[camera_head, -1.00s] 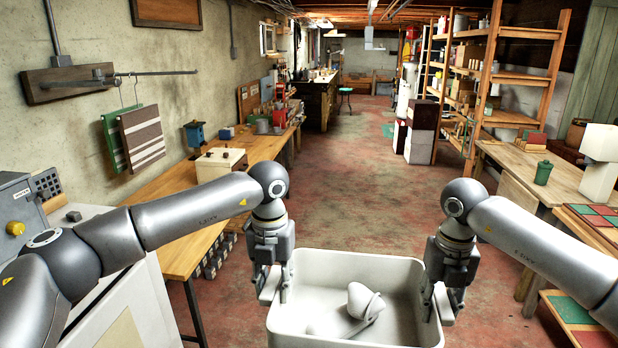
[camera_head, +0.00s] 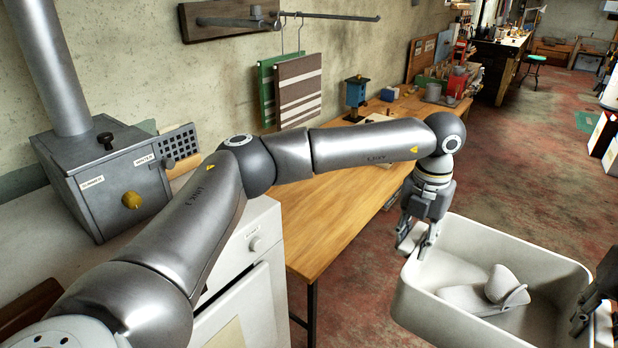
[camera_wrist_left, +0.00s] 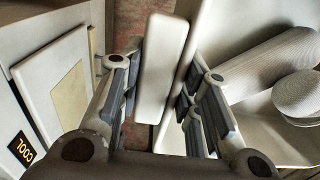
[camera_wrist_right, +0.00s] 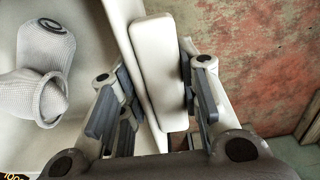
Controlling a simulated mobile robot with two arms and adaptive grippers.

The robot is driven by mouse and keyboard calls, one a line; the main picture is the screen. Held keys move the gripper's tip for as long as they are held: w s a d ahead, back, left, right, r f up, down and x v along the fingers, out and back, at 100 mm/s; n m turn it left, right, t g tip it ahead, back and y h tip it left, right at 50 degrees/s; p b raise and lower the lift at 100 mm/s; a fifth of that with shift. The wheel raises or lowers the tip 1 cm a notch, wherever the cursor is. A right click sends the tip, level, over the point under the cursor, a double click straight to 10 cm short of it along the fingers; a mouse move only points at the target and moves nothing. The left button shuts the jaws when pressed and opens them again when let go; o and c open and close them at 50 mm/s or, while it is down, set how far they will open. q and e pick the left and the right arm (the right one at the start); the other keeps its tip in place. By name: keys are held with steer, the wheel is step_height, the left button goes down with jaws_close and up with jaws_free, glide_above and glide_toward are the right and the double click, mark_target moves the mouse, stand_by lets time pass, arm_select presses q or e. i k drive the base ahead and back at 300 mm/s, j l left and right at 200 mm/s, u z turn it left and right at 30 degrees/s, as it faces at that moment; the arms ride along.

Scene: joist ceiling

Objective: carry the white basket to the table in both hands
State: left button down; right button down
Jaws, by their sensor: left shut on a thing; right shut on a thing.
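The white basket (camera_head: 425,308) is at the lower right of the head view, held in front of me above the floor. Pale grey things (camera_head: 490,293), one with a rounded textured end, lie inside. My left gripper (camera_head: 420,243) is shut on the basket's left handle (camera_wrist_left: 165,70), which sits between its fingers. My right gripper (camera_head: 590,308), partly cut off by the picture edge, is shut on the right handle (camera_wrist_right: 160,75). The wooden table (camera_head: 335,220) stands along the wall, left of the basket; its near part is bare.
A white cabinet (camera_head: 248,290) with a grey control box (camera_head: 110,180) on top stands at the near left. A blue lantern-like thing (camera_head: 356,95), a red can (camera_head: 457,82) and tools occupy the table's far part. Two cloths (camera_head: 298,90) hang on the wall. Floor (camera_head: 510,160) beyond the basket is clear.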

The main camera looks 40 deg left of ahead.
mark_target(318, 207)
steer(key=i+j, duration=0.1)
steer(key=i, duration=2)
steer(key=i+l+u, duration=0.1)
steer(key=i+u, duration=0.2)
steer(key=i, duration=0.55)
steer(key=u, duration=2.75)
